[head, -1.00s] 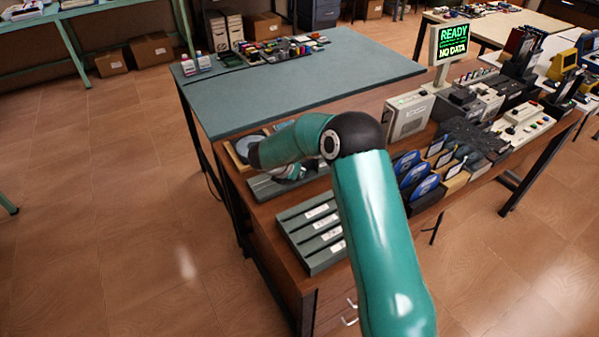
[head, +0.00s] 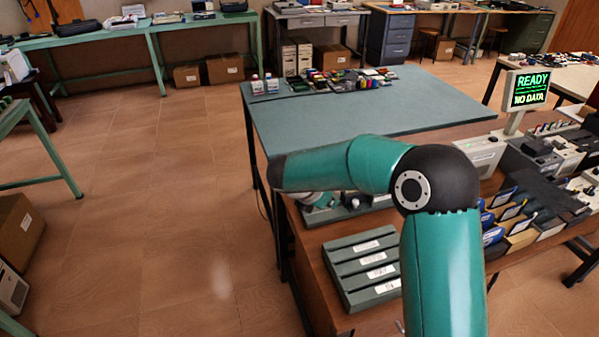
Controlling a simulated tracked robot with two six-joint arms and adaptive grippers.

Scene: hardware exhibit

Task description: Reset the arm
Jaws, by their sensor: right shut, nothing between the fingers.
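My right arm comes in from the bottom right, bends at a black elbow joint and reaches left over the wooden bench (head: 312,262). Its wrist folds back under the forearm. My right gripper (head: 350,203) is mostly hidden behind the forearm, over a grey-green tray (head: 322,217) on the bench. It is shut with nothing in it. My left gripper is not in view.
A slotted grey-green rack (head: 362,268) with white labels lies in front of the tray. Several blue discs in holders (head: 490,218) stand right of the elbow. A display (head: 527,90) reads "READY NO DATA". A blue-grey table (head: 350,110) is behind; open floor lies left.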

